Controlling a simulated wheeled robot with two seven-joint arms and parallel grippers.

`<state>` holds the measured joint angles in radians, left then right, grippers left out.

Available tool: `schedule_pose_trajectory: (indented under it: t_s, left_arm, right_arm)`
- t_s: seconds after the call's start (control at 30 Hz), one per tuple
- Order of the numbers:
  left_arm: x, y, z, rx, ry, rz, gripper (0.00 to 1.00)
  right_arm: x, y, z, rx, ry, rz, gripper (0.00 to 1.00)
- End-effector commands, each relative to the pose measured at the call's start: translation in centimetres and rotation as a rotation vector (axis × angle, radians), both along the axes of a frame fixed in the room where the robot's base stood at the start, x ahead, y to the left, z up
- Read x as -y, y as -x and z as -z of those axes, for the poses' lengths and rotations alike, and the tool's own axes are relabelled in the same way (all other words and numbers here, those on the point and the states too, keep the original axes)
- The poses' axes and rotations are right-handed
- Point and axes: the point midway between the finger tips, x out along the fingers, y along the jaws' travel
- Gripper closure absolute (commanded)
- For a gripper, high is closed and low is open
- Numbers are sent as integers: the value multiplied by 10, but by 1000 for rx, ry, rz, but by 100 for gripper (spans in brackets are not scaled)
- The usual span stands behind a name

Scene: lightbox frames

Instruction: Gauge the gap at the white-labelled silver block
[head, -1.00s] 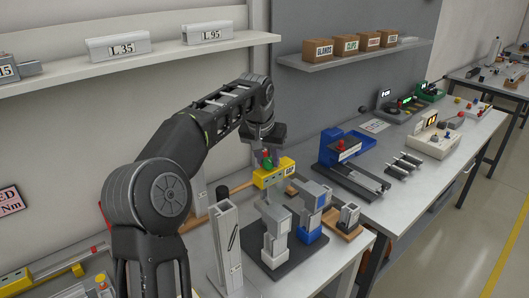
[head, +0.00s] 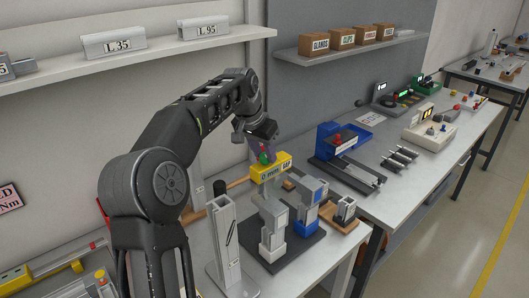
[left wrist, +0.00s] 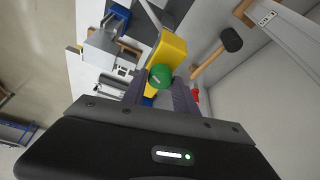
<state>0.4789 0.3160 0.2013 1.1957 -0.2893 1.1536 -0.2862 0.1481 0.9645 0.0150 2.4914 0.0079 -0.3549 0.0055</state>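The silver block with white parts (head: 272,216) stands upright on a dark base plate (head: 292,252). A similar silver block with blue parts (head: 309,204) stands to its right. A yellow gauge marked "GAP" (head: 270,167) is just behind and above the white one, apart from it as far as I can see. My left gripper (head: 263,150) is above the gauge. In the left wrist view its fingers (left wrist: 160,92) are closed around the gauge's green knob (left wrist: 160,76), with the yellow body (left wrist: 170,52) beyond. My right gripper is not in view.
A tall silver post (head: 225,245) stands left of the base plate. A blue fixture (head: 340,145) stands farther back. A mallet (left wrist: 231,40) lies near the wall.

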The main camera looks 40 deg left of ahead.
Motion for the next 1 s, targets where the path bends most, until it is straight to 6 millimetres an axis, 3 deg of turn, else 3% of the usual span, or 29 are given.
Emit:
schedule_pose_trajectory:
  t_s: [0.2, 0.57, 1.0]
  left_arm:
    - [0, 0, 0, 0, 0, 0, 47]
    - [0, 1, -4, 0, 0, 0, 47]
    - [1, 25, -63, 2, 0, 0, 47]
  right_arm:
    - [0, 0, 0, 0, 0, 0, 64]
    - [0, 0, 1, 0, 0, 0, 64]
    - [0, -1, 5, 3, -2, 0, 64]
